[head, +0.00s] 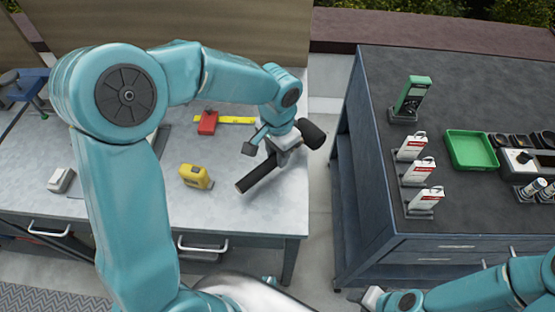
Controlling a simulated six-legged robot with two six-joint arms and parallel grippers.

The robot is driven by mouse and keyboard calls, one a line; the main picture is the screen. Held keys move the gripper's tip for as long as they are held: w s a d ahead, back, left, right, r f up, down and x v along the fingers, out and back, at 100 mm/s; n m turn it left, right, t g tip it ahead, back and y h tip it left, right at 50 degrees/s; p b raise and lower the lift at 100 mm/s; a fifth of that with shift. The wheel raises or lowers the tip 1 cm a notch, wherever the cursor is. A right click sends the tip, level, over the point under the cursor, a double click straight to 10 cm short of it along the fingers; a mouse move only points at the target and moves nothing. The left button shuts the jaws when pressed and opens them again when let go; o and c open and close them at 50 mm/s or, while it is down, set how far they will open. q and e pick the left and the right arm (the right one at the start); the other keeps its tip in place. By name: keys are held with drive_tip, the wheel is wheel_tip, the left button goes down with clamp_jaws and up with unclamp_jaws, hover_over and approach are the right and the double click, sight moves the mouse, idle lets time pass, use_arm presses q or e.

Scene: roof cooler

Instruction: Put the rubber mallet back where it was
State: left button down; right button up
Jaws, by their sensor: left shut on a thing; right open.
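The rubber mallet has a dark cylindrical head (312,133) and a dark handle (259,177). My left gripper (287,151) is shut on the mallet between head and handle end, near the right end of the light workbench (228,218). The handle slants down to the left and the head points up to the right. I cannot tell whether the handle touches the bench top. My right gripper (371,298) is at the bottom edge, in front of the dark cabinet, partly cut off; it is open.
A yellow device (195,177), a red tool (208,123) and a yellow bar (238,120) lie on the bench. A gap separates the bench from the dark cabinet (415,57), which carries a green tray (470,150), a green meter (413,95) and several white packs (419,171).

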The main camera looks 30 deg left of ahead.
use_arm(q)
wheel_tip(320, 180, down, 3)
drive_tip(key=shift+r, duration=0.2)
drive_tip(key=shift+w+f, duration=0.15)
drive_tip(key=shift+f, duration=0.1)
drive_tip(key=shift+d+f, duration=0.1)
drive_tip(key=shift+f, duration=0.05)
drive_tip(key=c, duration=0.9)
unclamp_jaws()
drive_tip(key=shift+o, duration=0.2)
